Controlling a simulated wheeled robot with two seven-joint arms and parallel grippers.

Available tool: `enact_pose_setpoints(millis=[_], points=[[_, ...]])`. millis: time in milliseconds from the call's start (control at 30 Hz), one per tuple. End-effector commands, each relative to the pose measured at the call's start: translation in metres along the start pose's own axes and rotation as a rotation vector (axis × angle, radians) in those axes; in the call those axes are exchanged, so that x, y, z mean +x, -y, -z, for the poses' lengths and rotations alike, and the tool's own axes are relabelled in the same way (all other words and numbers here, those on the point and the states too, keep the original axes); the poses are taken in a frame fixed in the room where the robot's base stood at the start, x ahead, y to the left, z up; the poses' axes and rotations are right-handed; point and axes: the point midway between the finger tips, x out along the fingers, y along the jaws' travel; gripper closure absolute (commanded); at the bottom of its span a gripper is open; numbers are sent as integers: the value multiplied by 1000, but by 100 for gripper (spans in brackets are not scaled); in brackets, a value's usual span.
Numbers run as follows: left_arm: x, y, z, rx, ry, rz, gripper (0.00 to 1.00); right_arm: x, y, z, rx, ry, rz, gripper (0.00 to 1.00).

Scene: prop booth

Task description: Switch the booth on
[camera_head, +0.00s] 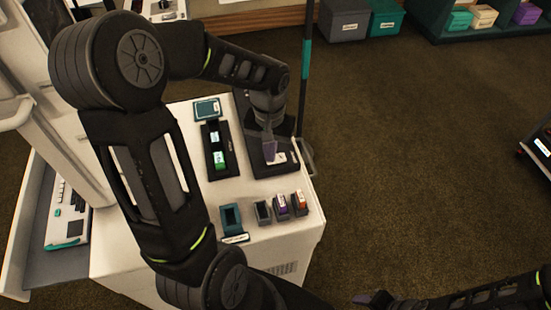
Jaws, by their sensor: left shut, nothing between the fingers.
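A white booth cabinet (285,240) stands in the middle, with several devices on its top. A black console (252,160) lies at the right of that top, with a small white plate (281,158) on its near part. My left gripper (269,153) points down over the console, shut and empty, its tips at or just above the white plate. I cannot tell whether they touch. The gripper and wrist hide part of the console, and no switch can be made out clearly. My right gripper (374,298) is low at the bottom edge, away from the cabinet, its jaws unclear.
A black tray with green-lit pieces (219,159), a teal-framed card (207,109), a teal holder (231,217) and small blocks (281,207) share the top. A dark pole (305,75) rises behind. Bins (343,20) stand at the back.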

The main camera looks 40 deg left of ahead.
Motion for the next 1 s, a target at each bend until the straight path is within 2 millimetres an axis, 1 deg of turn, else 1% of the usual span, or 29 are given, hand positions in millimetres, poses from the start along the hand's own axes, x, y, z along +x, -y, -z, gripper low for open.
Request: enact_pose_setpoints(millis=[67, 267, 1000], points=[[2, 0, 0, 0, 0, 0, 100, 2, -1, 0, 0, 0, 0, 52], [-2, 0, 0, 0, 1, 0, 100, -2, 1, 0, 0, 0, 0, 52], [-65, 0, 0, 0, -1, 0, 100, -47, 18, 0, 0, 0, 0, 52]])
